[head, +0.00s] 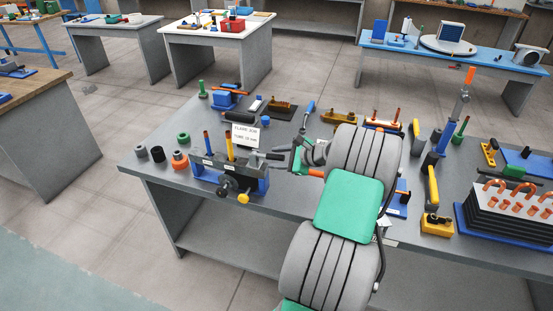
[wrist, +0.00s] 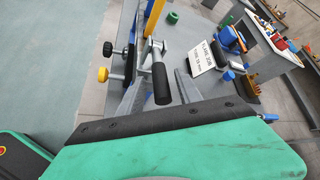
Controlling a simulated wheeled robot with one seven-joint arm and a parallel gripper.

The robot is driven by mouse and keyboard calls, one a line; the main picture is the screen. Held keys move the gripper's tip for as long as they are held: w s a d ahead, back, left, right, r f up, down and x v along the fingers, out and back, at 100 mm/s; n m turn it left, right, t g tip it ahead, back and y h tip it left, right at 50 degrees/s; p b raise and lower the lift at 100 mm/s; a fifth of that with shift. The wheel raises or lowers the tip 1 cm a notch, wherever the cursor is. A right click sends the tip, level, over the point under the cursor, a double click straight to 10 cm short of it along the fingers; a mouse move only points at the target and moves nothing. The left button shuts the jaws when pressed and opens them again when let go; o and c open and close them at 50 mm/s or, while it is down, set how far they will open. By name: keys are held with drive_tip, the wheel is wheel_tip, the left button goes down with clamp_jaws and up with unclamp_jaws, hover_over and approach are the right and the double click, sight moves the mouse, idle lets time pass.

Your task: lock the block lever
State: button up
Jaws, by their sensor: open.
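In the wrist view the lever's black grip (wrist: 161,84) hangs from a metal joint, between my two grey fingers. My gripper (head: 286,159) is open, just right of the block, with the fingers on either side of the grip. I cannot tell whether either finger touches it. A black knob and a yellow knob (head: 243,198) are at the block's front.
A white label sign (head: 245,134) stands right behind the lever. Several small rings (head: 183,138) and dies lie left of the block.

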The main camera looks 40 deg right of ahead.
drive_tip(key=b+v, duration=0.1)
drive_tip(key=v, duration=0.6)
drive_tip(key=shift+s+r, duration=0.1)
drive_tip(key=shift+s, duration=0.1)
